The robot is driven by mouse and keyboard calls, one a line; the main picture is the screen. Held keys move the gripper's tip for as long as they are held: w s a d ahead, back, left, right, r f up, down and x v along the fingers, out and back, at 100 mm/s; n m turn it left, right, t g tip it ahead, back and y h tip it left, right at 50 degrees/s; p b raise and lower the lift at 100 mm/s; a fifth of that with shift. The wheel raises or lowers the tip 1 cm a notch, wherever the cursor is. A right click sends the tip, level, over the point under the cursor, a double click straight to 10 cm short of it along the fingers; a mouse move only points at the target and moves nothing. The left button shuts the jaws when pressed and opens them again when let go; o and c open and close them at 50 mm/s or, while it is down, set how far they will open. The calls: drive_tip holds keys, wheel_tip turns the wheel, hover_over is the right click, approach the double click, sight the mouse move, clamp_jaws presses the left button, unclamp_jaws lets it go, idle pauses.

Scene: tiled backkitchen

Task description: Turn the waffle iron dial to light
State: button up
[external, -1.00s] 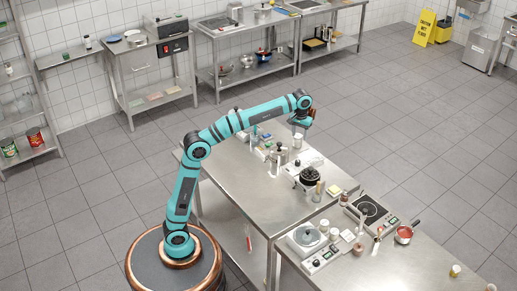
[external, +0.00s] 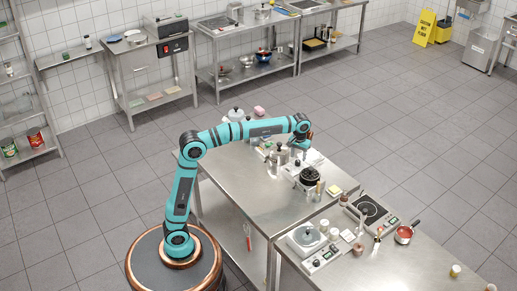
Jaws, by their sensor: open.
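A dark round appliance on a pale base (external: 309,179) stands near the right edge of the steel table; it may be the waffle iron, but I cannot tell for sure. Its dial is too small to make out. My gripper (external: 299,146) is open and points down over the table, behind that appliance and close to the pots and small items. Whether it touches anything is too small to see.
A steel pot (external: 280,155) and several small items crowd the table near my gripper. The table's near part (external: 270,205) is clear. A second counter in front holds a round-lidded appliance (external: 307,238), a hob (external: 367,209) and a red saucepan (external: 403,234).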

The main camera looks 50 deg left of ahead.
sight(298, 161)
drive_tip(key=shift+f, duration=1.75)
drive_tip(key=shift+c, duration=0.4)
drive_tip(key=c, duration=0.9)
drive_tip(key=shift+m, duration=0.4)
drive_tip(key=m, duration=0.3)
drive_tip(key=shift+m, duration=0.3)
drive_tip(key=shift+r+m, duration=0.1)
drive_tip(key=shift+m, duration=2.1)
